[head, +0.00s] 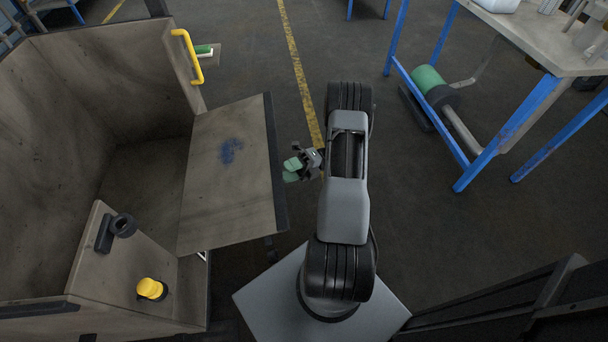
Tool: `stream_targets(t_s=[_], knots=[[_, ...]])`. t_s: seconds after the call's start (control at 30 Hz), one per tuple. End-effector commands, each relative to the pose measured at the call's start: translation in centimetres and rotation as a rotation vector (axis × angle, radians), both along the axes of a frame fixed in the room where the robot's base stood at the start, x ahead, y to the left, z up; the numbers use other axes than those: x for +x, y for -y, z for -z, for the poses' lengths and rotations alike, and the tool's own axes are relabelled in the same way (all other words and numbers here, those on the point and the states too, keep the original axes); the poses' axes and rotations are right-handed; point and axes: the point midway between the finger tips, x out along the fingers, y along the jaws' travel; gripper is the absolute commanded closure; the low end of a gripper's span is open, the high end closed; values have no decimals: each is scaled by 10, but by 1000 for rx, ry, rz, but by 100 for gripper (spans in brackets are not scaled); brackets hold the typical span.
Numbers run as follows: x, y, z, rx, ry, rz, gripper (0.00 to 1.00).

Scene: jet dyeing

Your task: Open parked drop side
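The drop side (225,185) is a worn grey-brown panel with a blue smudge and a dark strip along its right edge. It leans outward from the right side of a large open-topped cart (75,75), leaving an opening between the end walls. I cannot tell its exact angle. My gripper (291,170) is just right of the dark strip, with green fingertips pointing left towards it. I cannot tell whether they touch it. The fingertips are small and partly overlapped, so their opening is unclear. No held object is visible.
A yellow handle (189,56) is on the cart's far end; a yellow knob (151,289) and a black ring (123,225) are on its near end. Floor between is mostly clear.

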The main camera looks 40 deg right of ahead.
Motion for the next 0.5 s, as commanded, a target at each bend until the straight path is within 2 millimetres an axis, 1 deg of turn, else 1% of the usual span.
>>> stream_targets(t_s=[0.03,0.5], knots=[[0,3,5,0,1,2,56],[3,26,31,-1,1,1,56]])
